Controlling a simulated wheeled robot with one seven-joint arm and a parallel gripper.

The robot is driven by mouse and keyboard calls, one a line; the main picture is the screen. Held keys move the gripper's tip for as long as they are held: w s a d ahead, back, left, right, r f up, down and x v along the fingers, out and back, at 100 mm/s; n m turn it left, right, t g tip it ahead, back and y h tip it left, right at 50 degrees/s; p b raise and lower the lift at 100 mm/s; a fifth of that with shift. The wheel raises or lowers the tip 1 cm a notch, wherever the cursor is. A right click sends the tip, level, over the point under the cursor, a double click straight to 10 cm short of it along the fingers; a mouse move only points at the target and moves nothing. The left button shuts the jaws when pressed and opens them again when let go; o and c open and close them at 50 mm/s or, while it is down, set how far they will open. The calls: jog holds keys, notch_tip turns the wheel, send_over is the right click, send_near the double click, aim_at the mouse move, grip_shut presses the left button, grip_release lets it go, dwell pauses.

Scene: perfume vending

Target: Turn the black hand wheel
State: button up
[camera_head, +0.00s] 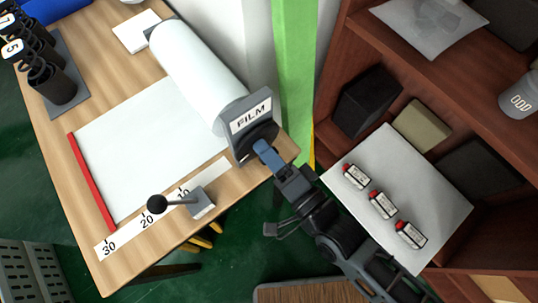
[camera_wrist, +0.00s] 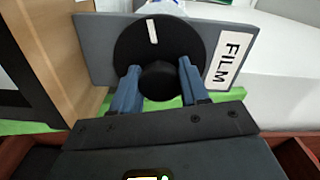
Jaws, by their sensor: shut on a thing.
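The black hand wheel (camera_wrist: 176,38) is a round disc on the grey end plate (camera_wrist: 93,45) marked FILM. A white tick mark shows on the disc near its upper edge in the wrist view. A dark knob (camera_wrist: 159,82) sticks out from the disc toward me. My gripper (camera_wrist: 158,88) has its blue fingers on both sides of this knob, shut on it. The white film roll (camera_head: 193,70) lies behind the end plate.
The wooden table (camera_head: 95,185) carries a white sheet, a red bar (camera_head: 92,183), a numbered scale strip (camera_head: 122,236) and a black-knobbed slider (camera_head: 202,203). At right, a shelf holds a white board (camera_head: 425,180) with several small bottles. A green post (camera_head: 294,70) stands behind my gripper.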

jog(key=m+b, duration=0.2)
jog(key=m, duration=0.1)
jog(key=shift+f+b, duration=0.3)
jog(key=shift+r+m+b, duration=0.1)
jog(key=shift+m+b, duration=0.85)
jog(key=shift+m, duration=0.55)
jog(key=shift+r, duration=0.1)
jog(key=o, duration=1)
jog(key=shift+o, duration=0.2)
jog(key=shift+s, duration=0.1)
jog(key=b+v, duration=0.1)
jog(key=v, duration=0.6)
jog(key=shift+s+d+b, duration=0.25)
jog(key=shift+b, duration=0.05)
